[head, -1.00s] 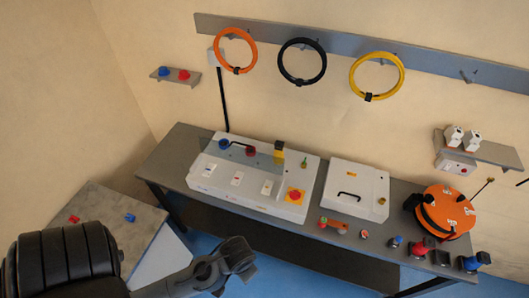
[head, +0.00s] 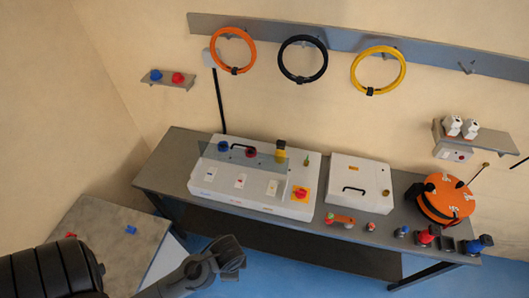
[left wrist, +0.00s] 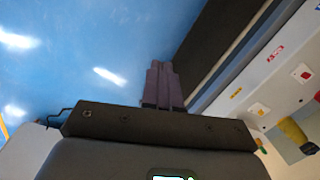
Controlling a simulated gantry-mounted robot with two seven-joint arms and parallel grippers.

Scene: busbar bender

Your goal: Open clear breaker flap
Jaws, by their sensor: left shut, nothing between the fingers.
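The clear breaker flap (head: 262,160) is a see-through panel on the white control box (head: 228,198) on the bench. It appears to lie closed over the rear of the box's top, in front of the blue, red and yellow sockets. My left gripper (head: 236,257) is below and in front of the bench edge, apart from the box. In the left wrist view its fingers (left wrist: 162,85) are together and empty over blue floor. The control box (left wrist: 285,80) shows there at the right edge, and the flap is not clearly seen. My right gripper is out of view.
A dark bench (head: 168,160) carries the box, a smaller white case (head: 365,180) with a black handle, and an orange cable reel (head: 440,205). Several plugs stand along its front right. A grey side table (head: 95,225) is at left. Blue floor lies open in front.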

